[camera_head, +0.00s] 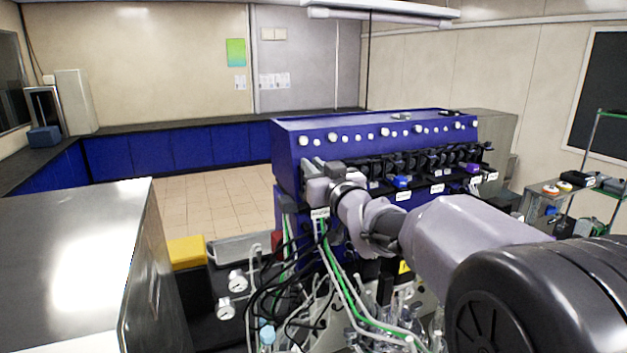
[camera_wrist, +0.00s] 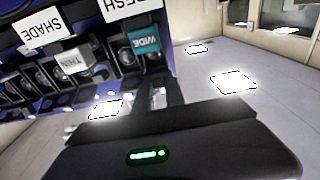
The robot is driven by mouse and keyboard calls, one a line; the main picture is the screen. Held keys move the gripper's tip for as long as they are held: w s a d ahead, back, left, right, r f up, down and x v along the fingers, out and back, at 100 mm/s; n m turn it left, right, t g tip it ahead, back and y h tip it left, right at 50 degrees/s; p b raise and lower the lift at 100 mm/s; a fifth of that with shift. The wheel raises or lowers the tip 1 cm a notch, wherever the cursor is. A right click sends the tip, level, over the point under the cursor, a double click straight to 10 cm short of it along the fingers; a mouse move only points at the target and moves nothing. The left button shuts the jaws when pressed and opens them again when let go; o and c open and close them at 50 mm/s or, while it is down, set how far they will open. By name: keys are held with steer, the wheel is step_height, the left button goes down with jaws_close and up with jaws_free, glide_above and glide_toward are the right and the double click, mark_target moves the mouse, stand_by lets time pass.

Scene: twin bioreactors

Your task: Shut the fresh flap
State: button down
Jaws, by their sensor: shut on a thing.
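The white label ending in RESH (camera_wrist: 128,8) reads upside down at the top of the wrist view, its first letter cut off. Below it is a teal block marked WIDE (camera_wrist: 145,42), on a dark fitting of the blue machine (camera_head: 375,135). My gripper (camera_wrist: 158,98) is just beyond this fitting in that view, shut on a small part mostly hidden between its fingers. I cannot tell how far the flap stands open. In the head view, my gripper (camera_head: 316,180) is at the left end of the machine's front, above a white label (camera_head: 319,212).
A grey block marked THIN (camera_wrist: 88,62) and a SHADE label (camera_wrist: 48,28) sit alongside. Dark fittings with coloured knobs line the machine's front. Cables and green tubes (camera_head: 345,290) hang below my arm. A steel bench (camera_head: 60,260) stands at left, with open floor behind.

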step_height(320, 180, down, 2)
steer(key=t+b, duration=0.2)
steer(key=b, duration=0.7)
steer(key=shift+s+f+y+b, duration=0.1)
steer(key=shift+y+b, duration=0.2)
steer(key=shift+y, duration=0.1)
steer(key=t+b, duration=0.1)
steer(key=b, duration=0.7)
steer(key=shift+t+y, duration=0.4)
steer(key=t+b, duration=0.1)
steer(key=b, duration=0.3)
steer(key=shift+s+d+y+b, duration=0.1)
steer(key=shift+y+b, duration=0.2)
steer(key=shift+b, duration=0.1)
steer(key=shift+r+t+b, duration=0.25)
steer(key=shift+t+b, duration=0.15)
steer(key=shift+b, duration=0.35)
steer(key=shift+r, duration=0.3)
steer(key=c, duration=1.4)
jaws_free()
steer(key=shift+f+b, duration=0.1)
steer(key=shift+b, duration=0.2)
